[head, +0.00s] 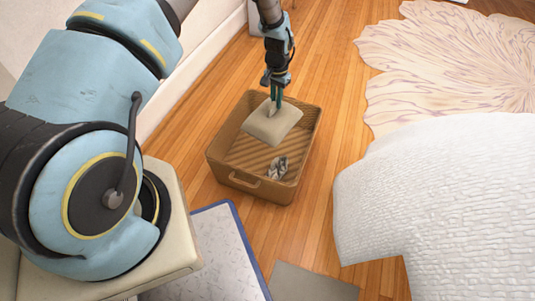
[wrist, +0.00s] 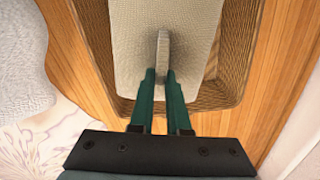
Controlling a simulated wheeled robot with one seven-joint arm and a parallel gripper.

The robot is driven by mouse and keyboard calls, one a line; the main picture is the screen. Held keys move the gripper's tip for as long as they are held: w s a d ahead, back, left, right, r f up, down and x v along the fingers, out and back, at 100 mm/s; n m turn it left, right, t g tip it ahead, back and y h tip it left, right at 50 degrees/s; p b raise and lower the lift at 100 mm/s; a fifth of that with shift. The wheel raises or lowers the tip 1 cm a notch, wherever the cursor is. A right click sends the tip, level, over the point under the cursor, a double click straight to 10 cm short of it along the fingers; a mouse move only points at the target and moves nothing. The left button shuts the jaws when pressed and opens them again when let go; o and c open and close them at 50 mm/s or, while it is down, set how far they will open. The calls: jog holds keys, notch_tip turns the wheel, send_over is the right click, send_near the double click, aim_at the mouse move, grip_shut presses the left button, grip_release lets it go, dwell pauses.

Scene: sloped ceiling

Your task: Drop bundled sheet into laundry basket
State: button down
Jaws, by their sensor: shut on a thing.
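The bundled sheet (head: 272,124) is a flat beige, cushion-like bundle with a raised pinched fold on top. My gripper (head: 276,98) is shut on that fold and holds the bundle over the laundry basket. In the wrist view the green fingers of my gripper (wrist: 161,80) close on the fold of the bundle (wrist: 130,60). The brown woven laundry basket (head: 228,176) stands on the floor, with a handle slot in its near side. The bundle is over the basket's far half; whether it touches the inside cannot be told.
A small crumpled grey-white cloth (head: 277,168) lies inside the basket. A white textured bed or cover (head: 440,190) is at the right, and a pale petal-shaped rug (head: 460,65) lies behind it. A blue-edged mat (head: 215,250) is in front. Wooden floor around the basket is clear.

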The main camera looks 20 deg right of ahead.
aim_at(275, 111)
jog(key=shift+f+b, duration=1.6)
jog(key=shift+f, duration=0.95)
jog(key=c, duration=0.8)
grip_release()
notch_tip(275, 111, up, 11)
jog(key=shift+w+f+p, duration=0.1)
jog(key=shift+p, duration=1.15)
